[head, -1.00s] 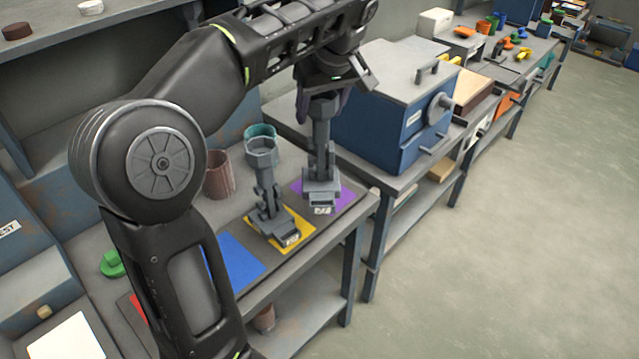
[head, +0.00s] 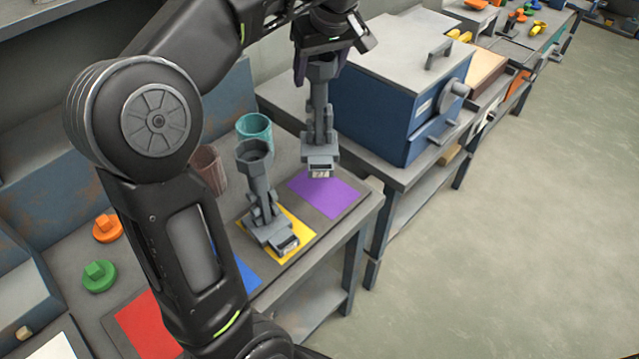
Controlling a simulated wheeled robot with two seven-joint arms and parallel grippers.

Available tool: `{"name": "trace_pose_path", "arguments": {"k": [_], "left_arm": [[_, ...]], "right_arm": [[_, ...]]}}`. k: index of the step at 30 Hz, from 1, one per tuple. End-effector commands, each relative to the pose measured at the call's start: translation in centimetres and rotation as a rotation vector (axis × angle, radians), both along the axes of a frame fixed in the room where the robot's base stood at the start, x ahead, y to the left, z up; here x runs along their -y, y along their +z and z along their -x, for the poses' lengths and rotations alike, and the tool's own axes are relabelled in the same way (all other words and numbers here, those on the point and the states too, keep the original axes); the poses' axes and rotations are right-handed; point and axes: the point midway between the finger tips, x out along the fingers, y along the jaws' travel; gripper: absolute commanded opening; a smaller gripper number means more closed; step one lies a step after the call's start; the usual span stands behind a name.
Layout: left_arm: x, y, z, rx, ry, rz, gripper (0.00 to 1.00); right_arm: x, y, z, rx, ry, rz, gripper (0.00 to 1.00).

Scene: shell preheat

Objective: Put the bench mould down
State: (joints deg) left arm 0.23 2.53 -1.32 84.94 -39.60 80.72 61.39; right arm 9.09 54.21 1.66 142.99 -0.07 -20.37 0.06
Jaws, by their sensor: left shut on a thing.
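My left gripper (head: 322,58) points down and is shut on the top of a grey mould (head: 319,120), taken as the bench mould, with a long stem and a blocky, pale-fronted base. The mould hangs upright over the back part of the purple mat (head: 335,198), with its base seeming a little above it. A similar grey mould (head: 262,195) with a cup-shaped top stands on the yellow mat (head: 297,250), left of the held one, with nothing gripping it. My right gripper is not in view.
A teal cup (head: 254,130) and a brown cup (head: 209,170) stand behind the mats. A blue oven-like box (head: 385,110) is close on the right. Blue and red (head: 146,325) mats are partly behind my arm. Green (head: 99,277) and orange (head: 107,229) knobbed pieces lie left.

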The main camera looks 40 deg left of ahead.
Motion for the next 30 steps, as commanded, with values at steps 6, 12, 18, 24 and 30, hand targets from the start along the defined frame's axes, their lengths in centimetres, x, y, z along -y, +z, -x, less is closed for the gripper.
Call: {"name": "trace_pose_path", "arguments": {"k": [6,12,18,24,30], "left_arm": [[0.0,-1.3,0.0,0.0,0.0,-0.001,0.0],[0.0,-4.8,0.0,-0.001,-0.001,-0.001,0.0],[-0.1,-6.2,0.0,0.001,0.001,-0.002,0.0],[0.0,-6.2,0.0,0.002,0.001,-0.001,0.0],[0.0,-7.8,0.0,-0.001,-0.001,-0.001,0.0]], "right_arm": [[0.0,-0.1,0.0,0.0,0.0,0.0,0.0],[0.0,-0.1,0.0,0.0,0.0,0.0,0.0],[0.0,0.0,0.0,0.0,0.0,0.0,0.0],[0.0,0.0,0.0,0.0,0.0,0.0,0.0],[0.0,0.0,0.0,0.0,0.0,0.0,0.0]]}}
